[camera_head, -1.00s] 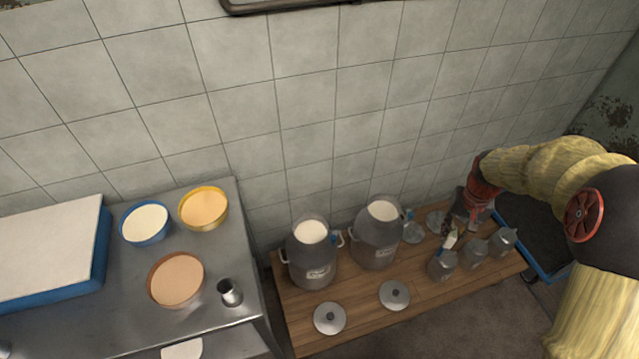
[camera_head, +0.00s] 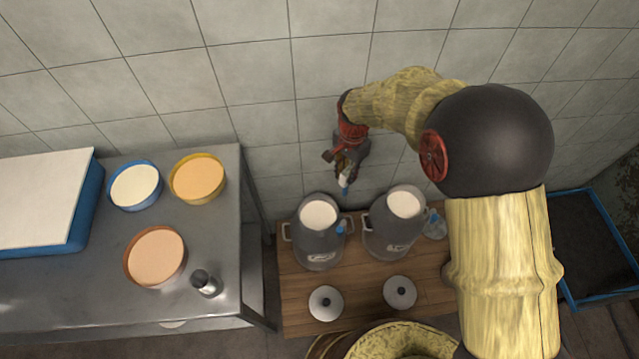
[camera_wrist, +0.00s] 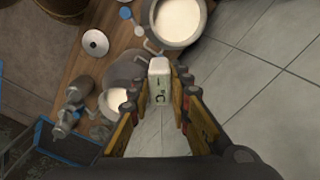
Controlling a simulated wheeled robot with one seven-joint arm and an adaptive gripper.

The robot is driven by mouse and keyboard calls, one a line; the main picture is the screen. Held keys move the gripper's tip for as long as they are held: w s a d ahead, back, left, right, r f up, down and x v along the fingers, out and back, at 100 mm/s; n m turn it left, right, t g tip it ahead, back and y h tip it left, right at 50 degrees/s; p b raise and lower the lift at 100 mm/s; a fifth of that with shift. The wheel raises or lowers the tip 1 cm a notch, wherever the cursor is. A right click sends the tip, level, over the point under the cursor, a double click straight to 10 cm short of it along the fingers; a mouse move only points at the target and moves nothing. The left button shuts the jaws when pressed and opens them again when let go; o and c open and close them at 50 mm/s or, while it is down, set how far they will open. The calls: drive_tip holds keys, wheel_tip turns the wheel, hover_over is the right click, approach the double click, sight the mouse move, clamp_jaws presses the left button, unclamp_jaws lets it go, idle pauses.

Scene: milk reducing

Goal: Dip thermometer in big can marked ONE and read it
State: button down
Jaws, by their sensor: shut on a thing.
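My gripper (camera_head: 347,168) is shut on a thermometer (camera_head: 344,181), which has a white body and a blue part at its lower end. In the wrist view the thermometer (camera_wrist: 160,84) sits between the fingers and its small display shows "°C" with what looks like a dash. Two big grey milk cans with open tops stand on the bench, a left can (camera_head: 318,246) and a right can (camera_head: 392,236), both with milk inside. The thermometer hangs above and behind the left can, apart from its milk. The can labels are too small to read.
Two round lids (camera_head: 326,303) (camera_head: 400,292) lie on the wooden bench (camera_head: 362,294) before the cans. A steel table (camera_head: 90,305) with several bowls stands at left. Small cans (camera_wrist: 68,122) and a blue-rimmed tray (camera_head: 598,245) are at right. A tiled wall is behind.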

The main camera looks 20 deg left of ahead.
drive_tip(key=s+a+f+m+b, duration=0.1)
drive_tip(key=s+a+f, duration=0.2)
drive_tip(key=s+a, duration=0.3)
wheel_tip(320, 180, down, 13)
drive_tip(key=w+a+b, duration=0.1)
drive_tip(key=b, duration=0.6)
drive_tip(key=shift+w+a, duration=0.15)
drive_tip(key=shift+w, duration=0.15)
drive_tip(key=shift+r, duration=0.15)
idle(1.9)
wheel_tip(320, 180, up, 10)
drive_tip(key=p, duration=0.7)
idle(0.6)
